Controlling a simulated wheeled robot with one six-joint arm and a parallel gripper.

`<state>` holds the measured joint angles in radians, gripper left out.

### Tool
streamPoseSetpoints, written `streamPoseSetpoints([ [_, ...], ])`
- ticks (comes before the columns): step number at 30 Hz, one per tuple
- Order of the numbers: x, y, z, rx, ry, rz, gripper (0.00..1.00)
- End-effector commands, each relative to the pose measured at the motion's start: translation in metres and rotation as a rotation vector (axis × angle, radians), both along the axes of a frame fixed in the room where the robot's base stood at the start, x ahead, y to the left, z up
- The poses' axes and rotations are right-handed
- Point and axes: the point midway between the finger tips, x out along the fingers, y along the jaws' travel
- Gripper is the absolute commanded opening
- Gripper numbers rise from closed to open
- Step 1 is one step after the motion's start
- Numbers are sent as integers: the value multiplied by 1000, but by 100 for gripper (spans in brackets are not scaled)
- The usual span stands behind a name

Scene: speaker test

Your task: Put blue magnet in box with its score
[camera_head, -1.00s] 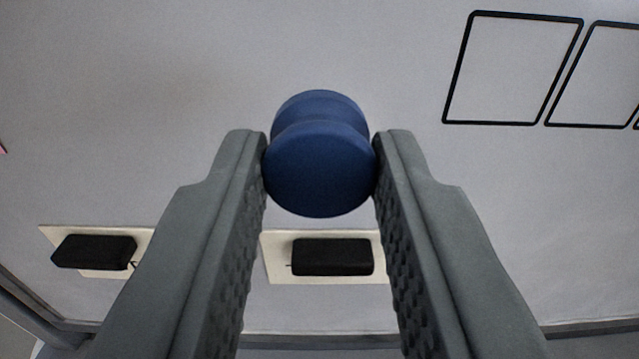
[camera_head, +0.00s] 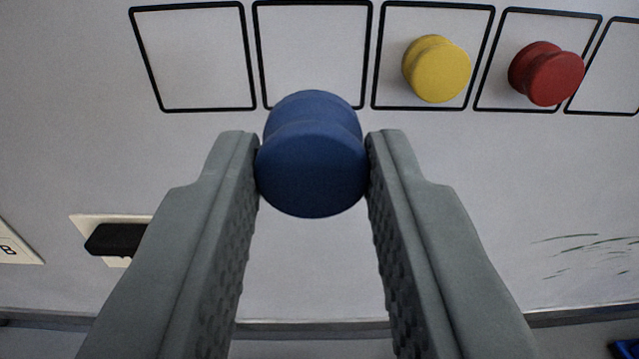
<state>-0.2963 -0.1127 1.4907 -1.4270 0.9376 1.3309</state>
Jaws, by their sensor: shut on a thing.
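My gripper (camera_head: 312,165) is shut on the blue magnet (camera_head: 312,168), a round spool-shaped knob held between the fingertips. The magnet appears in front of the whiteboard, just below the second box (camera_head: 312,50) from the left in view, and overlaps that box's lower edge. Whether it touches the board I cannot tell. The leftmost box (camera_head: 195,60) and the second box look empty. A yellow magnet (camera_head: 438,69) sits in the third box (camera_head: 390,40). A red magnet (camera_head: 547,74) sits in the fourth box (camera_head: 510,30). No score numbers show on the boxes.
A white card with a black block (camera_head: 117,238) on it is at the lower left. Another card marked "B" (camera_head: 10,248) is at the left edge. Dark smudges (camera_head: 585,245) mark the board at right. A ledge (camera_head: 310,329) runs along the bottom.

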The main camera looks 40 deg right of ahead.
Motion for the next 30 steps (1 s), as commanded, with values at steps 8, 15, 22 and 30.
streamPoseSetpoints([
  [8,14,-11,0,-1,1,-3,11],
  [15,26,-20,0,0,0,-3,11],
  [22,39,-29,0,-1,1,-2,11],
  [30,52,-38,0,0,0,-2,11],
])
